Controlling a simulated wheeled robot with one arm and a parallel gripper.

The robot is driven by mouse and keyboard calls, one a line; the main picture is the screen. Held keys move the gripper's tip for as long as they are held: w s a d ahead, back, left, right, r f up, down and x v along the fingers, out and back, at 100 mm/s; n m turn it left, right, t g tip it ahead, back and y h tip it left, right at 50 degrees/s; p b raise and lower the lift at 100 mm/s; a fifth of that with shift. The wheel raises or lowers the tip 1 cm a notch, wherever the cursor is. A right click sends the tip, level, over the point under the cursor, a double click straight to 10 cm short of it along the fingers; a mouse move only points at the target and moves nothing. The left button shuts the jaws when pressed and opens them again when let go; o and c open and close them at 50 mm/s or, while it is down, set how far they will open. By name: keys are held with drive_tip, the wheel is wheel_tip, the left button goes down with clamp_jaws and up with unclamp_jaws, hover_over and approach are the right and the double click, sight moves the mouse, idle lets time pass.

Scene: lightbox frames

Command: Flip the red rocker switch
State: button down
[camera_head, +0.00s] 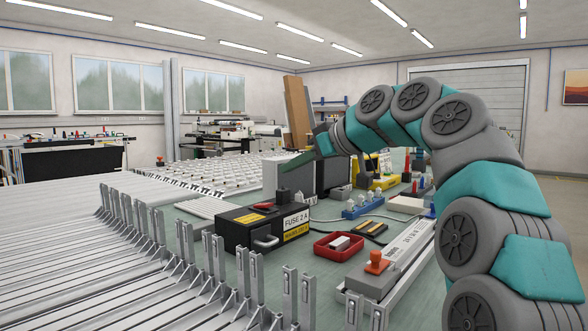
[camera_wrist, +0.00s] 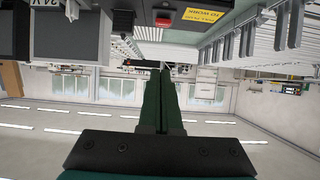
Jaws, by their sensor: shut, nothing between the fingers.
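A black box (camera_head: 262,229) labelled "FUSE 2 A" stands on the green bench in the head view. A small red part (camera_head: 262,205), likely the red rocker switch, is on its top beside a yellow label. In the wrist view, which is upside down, a red part (camera_wrist: 203,16) shows near the top edge by a yellow label (camera_wrist: 203,3). My gripper (camera_head: 297,162) is above and behind the box in the head view, apart from the red part. Its green fingers (camera_wrist: 157,72) are shut and empty in the wrist view. The rocker's tilt is too small to tell.
Grey metal rails (camera_head: 70,240) with upright posts fill the left and front. A red tray (camera_head: 338,246), a red-orange knob (camera_head: 376,262) on a grey block and a blue socket strip (camera_head: 362,208) are to the right. Grey boxes (camera_head: 284,174) stand behind the black box.

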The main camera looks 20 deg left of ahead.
hover_over(263, 205)
drive_tip(key=w+d, duration=0.1)
drive_tip(key=d, duration=0.1)
drive_tip(key=f+p, duration=0.1)
drive_tip(key=f, duration=0.2)
drive_tip(key=shift+a+f, duration=0.1)
drive_tip(key=shift+a, duration=0.1)
drive_tip(key=shift+a+f, duration=0.15)
drive_tip(key=shift+f, duration=0.15)
drive_tip(key=shift+d+f, duration=0.2)
drive_tip(key=shift+d, duration=0.05)
drive_tip(key=shift+s+d+f+b, duration=0.1)
drive_tip(key=shift+d+f+b, duration=0.05)
drive_tip(key=shift+f, duration=0.6)
drive_tip(key=shift+d+f+b, duration=0.1)
drive_tip(key=shift+f+b, duration=0.05)
drive_tip(key=shift+f, duration=0.55)
